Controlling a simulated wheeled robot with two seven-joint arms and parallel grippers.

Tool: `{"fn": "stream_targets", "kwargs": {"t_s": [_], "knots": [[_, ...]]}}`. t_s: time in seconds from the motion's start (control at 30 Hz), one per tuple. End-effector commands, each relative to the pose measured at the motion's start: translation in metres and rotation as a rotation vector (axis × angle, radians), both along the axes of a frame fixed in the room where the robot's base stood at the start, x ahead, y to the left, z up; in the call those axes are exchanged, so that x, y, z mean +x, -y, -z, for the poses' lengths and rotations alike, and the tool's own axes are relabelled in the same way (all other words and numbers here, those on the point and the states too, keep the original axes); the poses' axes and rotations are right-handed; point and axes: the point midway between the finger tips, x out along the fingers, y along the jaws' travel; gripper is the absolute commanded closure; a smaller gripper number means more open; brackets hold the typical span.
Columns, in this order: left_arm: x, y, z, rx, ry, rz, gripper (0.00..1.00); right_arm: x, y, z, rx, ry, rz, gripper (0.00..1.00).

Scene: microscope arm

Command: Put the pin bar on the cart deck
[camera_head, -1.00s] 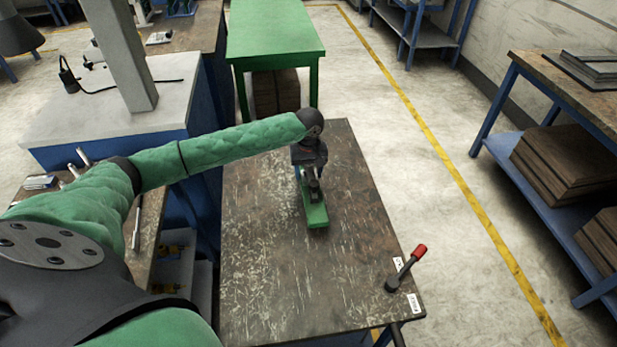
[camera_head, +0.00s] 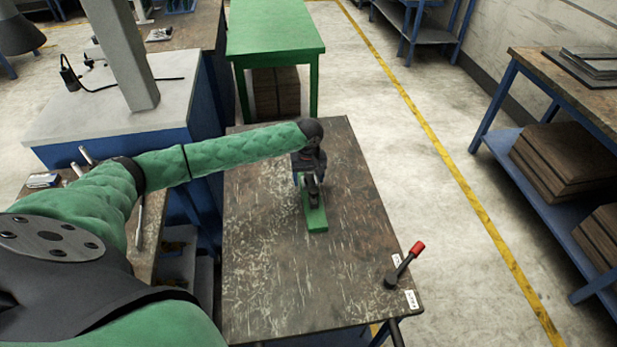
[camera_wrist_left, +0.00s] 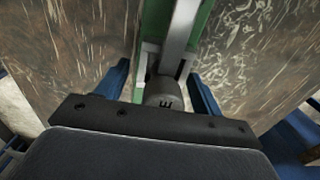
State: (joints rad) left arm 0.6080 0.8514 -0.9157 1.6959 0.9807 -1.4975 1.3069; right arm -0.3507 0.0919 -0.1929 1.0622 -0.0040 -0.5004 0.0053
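The pin bar is a narrow green bar with grey metal fittings (camera_head: 316,217), near the middle of the brown, scratched cart deck (camera_head: 275,270). Whether its underside touches the deck is hard to tell. My left gripper (camera_head: 310,182) points down over the bar's far part and hides it. In the left wrist view the two blue fingers (camera_wrist_left: 162,86) stand apart, either side of a grey cylinder marked with a letter (camera_wrist_left: 165,95); gaps show beside it. The green bar (camera_wrist_left: 157,22) runs away behind a pale metal strip. My right gripper is out of view.
A red-handled lever (camera_head: 407,262) stands at the deck's near right corner. A green table (camera_head: 275,35) is beyond the deck, a grey-topped blue cabinet (camera_head: 110,110) to the left. Clear floor lies to the right, before a blue-framed bench (camera_head: 585,95).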

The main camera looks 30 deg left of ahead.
Motion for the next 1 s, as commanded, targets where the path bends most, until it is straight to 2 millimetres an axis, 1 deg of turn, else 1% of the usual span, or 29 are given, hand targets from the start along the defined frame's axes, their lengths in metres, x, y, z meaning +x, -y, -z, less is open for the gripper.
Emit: {"fn": "stream_targets", "kwargs": {"t_s": [0.33, 0.47, 0.5, 0.57, 0.6, 0.8, 1.0], "knots": [[0.0, 0.0, -0.001, 0.0, 0.0, 0.0, 0.24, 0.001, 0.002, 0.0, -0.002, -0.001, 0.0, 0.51], [0.0, 0.0, -0.008, 0.0, 0.0, 0.0, 0.24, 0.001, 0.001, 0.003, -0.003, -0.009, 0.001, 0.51], [0.0, 0.0, -0.012, -0.001, 0.001, 0.001, 0.24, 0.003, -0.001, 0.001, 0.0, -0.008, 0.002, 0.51], [0.0, 0.0, -0.021, -0.001, 0.001, 0.001, 0.24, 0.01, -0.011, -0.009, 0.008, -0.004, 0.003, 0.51], [0.0, 0.0, -0.028, 0.0, 0.001, 0.001, 0.24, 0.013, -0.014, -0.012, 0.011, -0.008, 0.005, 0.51], [0.001, 0.0, -0.068, 0.0, 0.003, 0.0, 0.24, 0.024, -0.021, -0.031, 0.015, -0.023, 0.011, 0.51], [0.001, 0.0, -0.101, -0.001, 0.002, 0.0, 0.24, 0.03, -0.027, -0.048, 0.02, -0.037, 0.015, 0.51]]}}
